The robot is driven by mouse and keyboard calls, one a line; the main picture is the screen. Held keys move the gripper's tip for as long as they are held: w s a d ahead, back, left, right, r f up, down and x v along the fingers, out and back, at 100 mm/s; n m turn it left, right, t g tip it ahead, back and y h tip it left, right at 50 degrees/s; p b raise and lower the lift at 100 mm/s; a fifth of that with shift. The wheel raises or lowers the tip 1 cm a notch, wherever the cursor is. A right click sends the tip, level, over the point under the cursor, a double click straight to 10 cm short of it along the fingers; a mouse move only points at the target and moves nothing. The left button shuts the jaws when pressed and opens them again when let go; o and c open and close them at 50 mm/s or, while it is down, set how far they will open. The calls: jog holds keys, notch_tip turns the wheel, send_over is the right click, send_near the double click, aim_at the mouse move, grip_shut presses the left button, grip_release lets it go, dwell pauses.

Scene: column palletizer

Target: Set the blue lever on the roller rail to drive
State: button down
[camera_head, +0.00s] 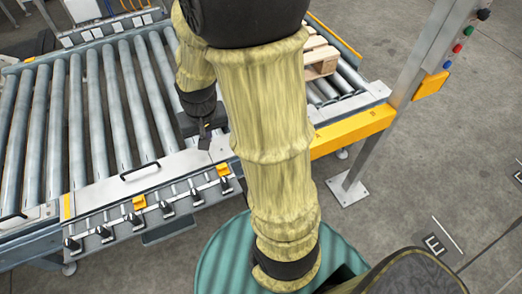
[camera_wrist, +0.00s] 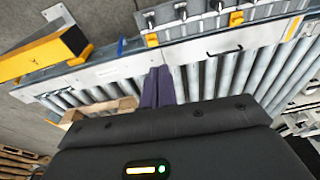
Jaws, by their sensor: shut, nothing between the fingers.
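The blue lever (camera_wrist: 121,46) shows as a small blue upright piece at the edge of the roller rail (camera_wrist: 210,45) in the wrist view, near the yellow beam. Its exact setting is too small to tell. In the head view I cannot see it; my arm covers that stretch of the rail (camera_head: 165,168). My gripper (camera_head: 205,138) points down over the rail by its white edge plate, left of my forearm. In the wrist view its two dark fingers (camera_wrist: 158,72) are together and empty, apart from the blue lever, which lies up and left of the fingertips.
Several dark knobs (camera_head: 136,218) line the rail's front edge, with orange clips (camera_head: 139,202). A black handle (camera_head: 140,171) stands on the edge plate. A yellow beam (camera_head: 352,131) and a post (camera_head: 405,85) with buttons stand right. A wooden pallet (camera_head: 320,55) lies behind my arm.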

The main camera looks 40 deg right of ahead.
jog(key=w+d+f+m+g+b, duration=0.1)
jog(key=w+d+f+m+b, duration=0.1)
jog(key=w+d+f+m, duration=0.45)
jog(key=w+d+f+m+g+y+b, duration=0.1)
jog(key=d+f+m+b, duration=0.3)
jog(key=d+f, duration=1.7)
jog(key=w+d+m, duration=0.1)
jog(key=d+m, duration=0.1)
jog(key=m, duration=0.3)
jog(key=shift+d+y, duration=0.3)
jog(key=shift+d, duration=0.1)
jog(key=shift+w, duration=0.1)
jog(key=a+f+p, duration=0.1)
jog(key=a+f, duration=0.4)
jog(key=f, duration=0.5)
jog(key=shift+f, duration=0.15)
jog(key=shift+a, duration=0.25)
